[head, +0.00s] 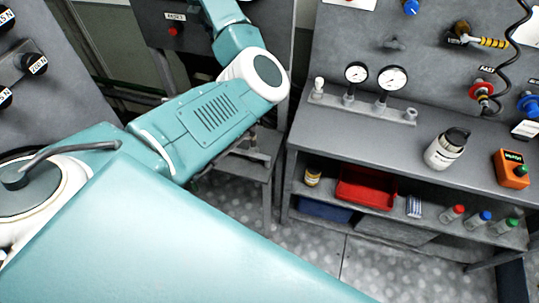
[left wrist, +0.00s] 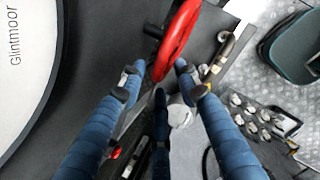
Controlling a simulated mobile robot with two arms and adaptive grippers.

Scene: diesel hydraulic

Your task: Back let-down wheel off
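A red handwheel (left wrist: 178,42) shows in the left wrist view at top centre, seen nearly edge-on; I take it as the let-down wheel, though no label on it is readable. Its dark hub (left wrist: 154,31) is at its left side. My left gripper (left wrist: 158,76) has its blue fingers spread, with the near end of the wheel's rim between the fingertips. Gaps show beside the rim, and I cannot tell whether any finger touches it. In the head view my teal left arm hides the gripper and this wheel. My right gripper is in neither view.
In the left wrist view, a yellow-marked handle (left wrist: 217,58) stands close right of the wheel, and a white-faced "Glintmoor" panel (left wrist: 25,70) is at left. In the head view, a grey bench (head: 400,148) carries a white bottle (head: 446,149) and an orange device (head: 511,170).

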